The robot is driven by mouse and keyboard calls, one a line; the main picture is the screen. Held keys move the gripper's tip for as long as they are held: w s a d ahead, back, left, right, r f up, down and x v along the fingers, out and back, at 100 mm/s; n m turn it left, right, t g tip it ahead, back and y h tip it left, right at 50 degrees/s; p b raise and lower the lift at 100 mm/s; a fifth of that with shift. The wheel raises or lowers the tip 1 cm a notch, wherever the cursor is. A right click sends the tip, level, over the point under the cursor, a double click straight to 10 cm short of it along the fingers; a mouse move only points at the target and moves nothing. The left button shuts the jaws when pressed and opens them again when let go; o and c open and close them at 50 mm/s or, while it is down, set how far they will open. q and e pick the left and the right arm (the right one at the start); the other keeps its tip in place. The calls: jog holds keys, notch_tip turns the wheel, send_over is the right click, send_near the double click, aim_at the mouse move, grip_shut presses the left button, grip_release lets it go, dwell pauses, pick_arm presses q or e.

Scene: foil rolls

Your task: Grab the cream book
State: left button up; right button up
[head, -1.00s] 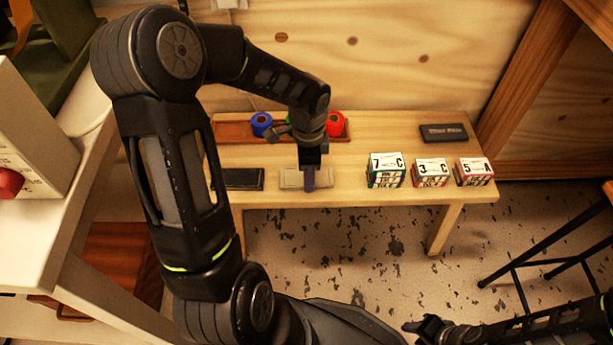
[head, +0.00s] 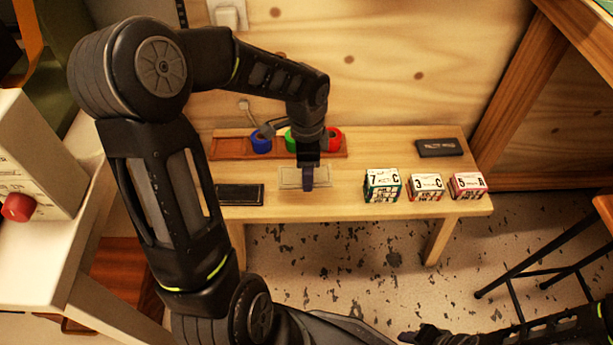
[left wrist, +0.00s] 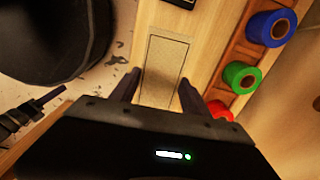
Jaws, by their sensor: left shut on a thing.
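The cream book (head: 290,177) is a flat, pale block over the wooden bench, left of its middle. My left gripper (head: 308,183) points down over it and is shut on it, with one finger showing in front of the book. In the left wrist view the cream book (left wrist: 163,65) lies between the two fingers of my left gripper (left wrist: 160,88), one on each long side. Its near end is hidden by the gripper body. My right gripper (head: 412,337) is at the bottom edge, away from the bench; its jaws are unclear.
A dark book (head: 240,194) lies left of the cream book. Behind it stands a wooden tray (head: 232,147) with blue (head: 261,143), green (head: 291,141) and red (head: 333,139) rolls. Card boxes (head: 382,186) and a black box (head: 440,148) are to the right.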

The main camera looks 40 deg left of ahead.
pick_arm(q)
jog(key=shift+r+p, duration=0.3)
jog(key=shift+r, duration=1.3)
